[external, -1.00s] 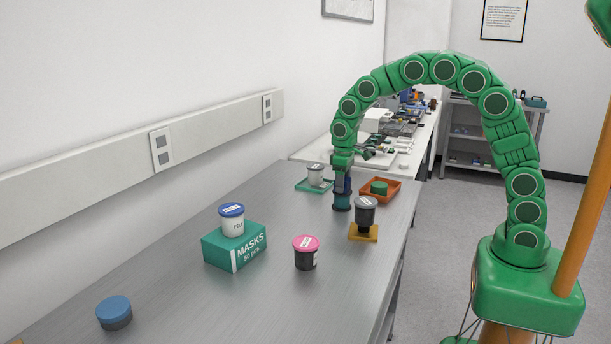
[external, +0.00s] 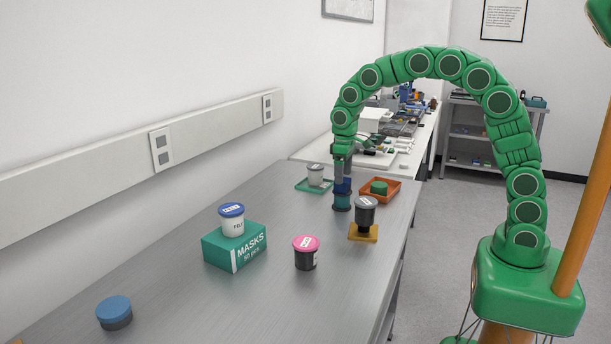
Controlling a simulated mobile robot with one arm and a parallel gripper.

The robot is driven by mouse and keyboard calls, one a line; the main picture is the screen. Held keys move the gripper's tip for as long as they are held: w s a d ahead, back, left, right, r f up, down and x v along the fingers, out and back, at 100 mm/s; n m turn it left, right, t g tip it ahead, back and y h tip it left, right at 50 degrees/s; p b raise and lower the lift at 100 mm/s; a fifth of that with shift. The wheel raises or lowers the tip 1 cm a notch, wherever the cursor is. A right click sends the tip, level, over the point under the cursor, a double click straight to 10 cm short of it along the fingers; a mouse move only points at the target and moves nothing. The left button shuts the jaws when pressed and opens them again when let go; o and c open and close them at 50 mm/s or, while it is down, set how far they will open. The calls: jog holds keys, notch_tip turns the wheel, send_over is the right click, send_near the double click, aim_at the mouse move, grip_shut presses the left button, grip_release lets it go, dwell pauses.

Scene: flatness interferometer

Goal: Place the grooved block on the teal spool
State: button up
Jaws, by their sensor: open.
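The teal spool (external: 342,203) stands upright on the metal bench, near its far end. A dark blue block (external: 342,186), which I take to be the grooved block, sits on top of the spool; its groove is too small to make out. My gripper (external: 342,171) is open and points down just above the blue block. Whether the fingertips still overlap the block's top edge is hard to tell at this size.
A grey-lidded dark jar (external: 366,212) on a yellow stand is close at right. A pink-lidded jar (external: 306,254) and masks box (external: 222,251) are in front.

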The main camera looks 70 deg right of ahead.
notch_tip(320, 180, up, 8)
jog(key=s+a+f+g, duration=0.1)
jog(key=s, duration=2)
jog(key=s+a+f, duration=0.1)
jog(key=s, duration=2)
jog(key=shift+s+a+f+g, duration=0.2)
jog(key=shift+s+a+g, duration=0.1)
jog(key=shift+s+g, duration=0.1)
